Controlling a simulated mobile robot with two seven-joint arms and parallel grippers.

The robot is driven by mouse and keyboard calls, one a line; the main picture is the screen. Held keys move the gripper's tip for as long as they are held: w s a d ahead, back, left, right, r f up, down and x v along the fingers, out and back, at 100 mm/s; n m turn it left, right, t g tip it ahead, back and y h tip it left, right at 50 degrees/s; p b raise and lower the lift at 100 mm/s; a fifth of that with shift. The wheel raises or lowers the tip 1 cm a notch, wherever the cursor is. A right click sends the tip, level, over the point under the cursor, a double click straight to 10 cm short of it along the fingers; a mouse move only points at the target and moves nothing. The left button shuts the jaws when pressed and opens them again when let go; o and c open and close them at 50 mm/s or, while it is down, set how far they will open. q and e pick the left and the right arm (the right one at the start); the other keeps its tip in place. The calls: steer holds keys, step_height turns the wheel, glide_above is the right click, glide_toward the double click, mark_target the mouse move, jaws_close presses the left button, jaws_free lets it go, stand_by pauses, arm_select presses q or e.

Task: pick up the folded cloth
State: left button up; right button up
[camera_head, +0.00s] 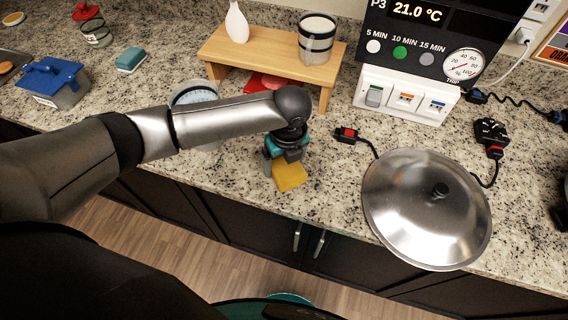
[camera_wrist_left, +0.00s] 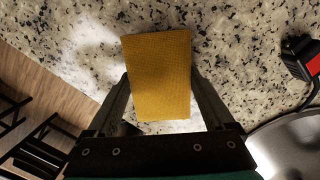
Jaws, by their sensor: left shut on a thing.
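The folded cloth (camera_head: 290,177) is a small yellow-orange block near the front edge of the speckled counter. My left gripper (camera_head: 280,172) reaches down over it from the left and is shut on it. In the left wrist view the cloth (camera_wrist_left: 160,75) sits between the two fingers (camera_wrist_left: 160,105), one pressed along each side. Speckled stone shows beyond it; I cannot tell whether the cloth touches the counter. My right gripper is not in view.
A steel lid (camera_head: 427,215) lies right of the cloth, with a black-and-red plug (camera_head: 347,135) nearer. A wooden stand (camera_head: 270,58) holding a vase (camera_head: 237,22) and a jar (camera_head: 316,40) is behind. A pale round container (camera_head: 193,93) stands partly behind my arm.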

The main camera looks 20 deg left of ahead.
mark_target(284, 162)
arm_select(q)
steer(key=shift+c, duration=1)
steer(key=shift+r, duration=0.1)
step_height(284, 162, up, 20)
steer(key=p, duration=0.2)
